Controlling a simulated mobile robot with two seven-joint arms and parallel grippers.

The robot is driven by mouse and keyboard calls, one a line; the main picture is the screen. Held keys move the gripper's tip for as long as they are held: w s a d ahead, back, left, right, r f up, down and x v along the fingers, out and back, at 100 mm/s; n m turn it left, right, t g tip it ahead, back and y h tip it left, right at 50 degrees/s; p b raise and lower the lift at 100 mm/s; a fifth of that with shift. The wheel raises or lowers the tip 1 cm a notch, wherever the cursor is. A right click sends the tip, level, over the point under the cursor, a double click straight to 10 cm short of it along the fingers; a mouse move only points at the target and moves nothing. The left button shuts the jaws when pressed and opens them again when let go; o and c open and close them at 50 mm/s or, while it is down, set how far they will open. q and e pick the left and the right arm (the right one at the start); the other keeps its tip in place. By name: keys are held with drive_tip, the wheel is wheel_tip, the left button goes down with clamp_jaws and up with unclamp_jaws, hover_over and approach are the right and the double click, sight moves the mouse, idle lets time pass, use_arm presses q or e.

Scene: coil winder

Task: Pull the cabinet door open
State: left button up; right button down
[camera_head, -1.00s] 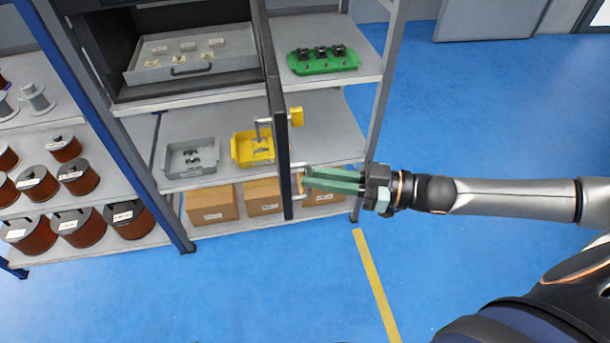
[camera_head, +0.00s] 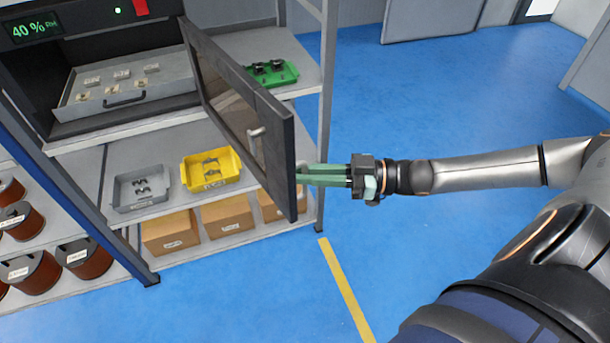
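The cabinet door (camera_head: 275,130) is a dark framed panel with a window, hinged at the right side of the dark cabinet (camera_head: 150,115). It stands wide open, with its window side facing me. A metal lever (camera_head: 257,143) sits on this face. My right gripper (camera_head: 303,174), with green fingers, is at the far side of the door's free edge, where the outer handle is. Its fingers are close together and seem shut on that handle. The door's edge hides the fingertips and most of the handle. My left gripper is not in view.
A grey drawer (camera_head: 80,107) with small parts shows inside the cabinet. Below are a grey tray (camera_head: 125,203), a yellow tray (camera_head: 198,184) and cardboard boxes (camera_head: 170,235). A green tray (camera_head: 285,76) stands on the right shelf. The blue floor (camera_head: 430,90) is clear at right.

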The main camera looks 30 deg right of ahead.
drive_tip(key=shift+w+d+r, duration=0.2)
drive_tip(key=shift+w+d, duration=0.1)
drive_tip(key=shift+w, duration=0.1)
drive_tip(key=c, duration=1.1)
unclamp_jaws()
drive_tip(key=shift+w+a+f, duration=0.1)
drive_tip(key=shift+w+f, duration=0.05)
drive_tip(key=shift+o, duration=0.9)
drive_tip(key=shift+s+f, duration=0.1)
drive_tip(key=shift+s, duration=0.1)
drive_tip(key=v, duration=1.2)
drive_tip(key=shift+s, duration=0.1)
